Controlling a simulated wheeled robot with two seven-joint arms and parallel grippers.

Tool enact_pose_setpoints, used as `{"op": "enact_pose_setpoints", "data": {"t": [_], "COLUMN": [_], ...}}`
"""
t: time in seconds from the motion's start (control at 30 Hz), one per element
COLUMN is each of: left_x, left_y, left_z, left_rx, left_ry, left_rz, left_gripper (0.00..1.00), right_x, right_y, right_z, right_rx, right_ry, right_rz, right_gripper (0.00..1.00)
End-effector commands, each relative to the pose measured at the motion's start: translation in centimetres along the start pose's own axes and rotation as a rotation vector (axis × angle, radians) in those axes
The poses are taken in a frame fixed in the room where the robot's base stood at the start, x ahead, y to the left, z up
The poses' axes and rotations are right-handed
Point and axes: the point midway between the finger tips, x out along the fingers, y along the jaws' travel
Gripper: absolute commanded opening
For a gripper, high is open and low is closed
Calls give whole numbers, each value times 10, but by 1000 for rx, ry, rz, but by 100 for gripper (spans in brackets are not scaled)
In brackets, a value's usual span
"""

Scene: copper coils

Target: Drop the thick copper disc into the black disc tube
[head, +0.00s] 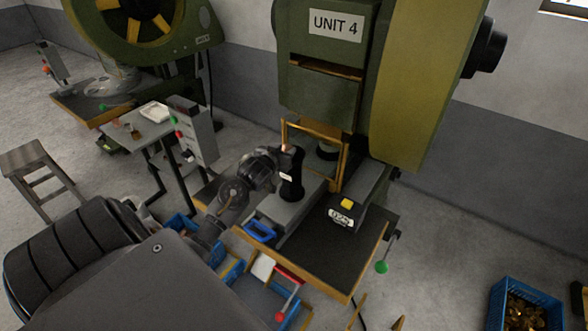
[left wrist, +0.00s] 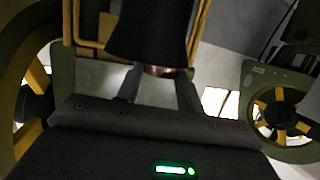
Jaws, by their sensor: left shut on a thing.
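The black disc tube (head: 291,182) stands upright on the grey bed of the press, with a small white label on its side. In the left wrist view the tube's flared end (left wrist: 150,38) fills the top middle. My left gripper (head: 283,156) is beside the tube's top, its arm coming in from the left. It is shut on the thick copper disc (head: 287,148), a small copper patch at the tube's mouth. The disc also shows in the left wrist view (left wrist: 158,71), between the fingers and overlapped by the tube. Whether it touches the tube I cannot tell. My right gripper is not in view.
The green press marked UNIT 4 (head: 336,22) rises behind the tube, with a yellow guard frame (head: 343,165) close by. A dark work table (head: 335,258) lies in front, with blue bins (head: 262,230) near my arm. A blue crate of copper pieces (head: 525,305) stands at lower right.

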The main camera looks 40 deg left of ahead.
Motion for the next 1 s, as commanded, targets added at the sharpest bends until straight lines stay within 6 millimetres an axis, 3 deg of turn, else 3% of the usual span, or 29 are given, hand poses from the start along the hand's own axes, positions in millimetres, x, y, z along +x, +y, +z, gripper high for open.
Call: {"op": "enact_pose_setpoints", "data": {"t": [0.2, 0.23, 0.4, 0.77, 1.0], "left_x": [0, 0, 0, -6, -48], "left_y": [0, 0, 0, 0, 0], "left_z": [-2, -2, -1, 1, 2], "left_rx": [0, 0, 0, 1, 1], "left_ry": [2, 2, 2, 0, 1], "left_rz": [0, 0, 0, 0, 0], "left_gripper": [9, 41, 62, 62, 62], "right_x": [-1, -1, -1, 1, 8], "right_y": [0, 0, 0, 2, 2], "right_z": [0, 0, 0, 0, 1], "right_rx": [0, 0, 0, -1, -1], "right_ry": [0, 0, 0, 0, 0], "right_rz": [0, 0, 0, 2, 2], "right_gripper": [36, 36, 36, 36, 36]}}
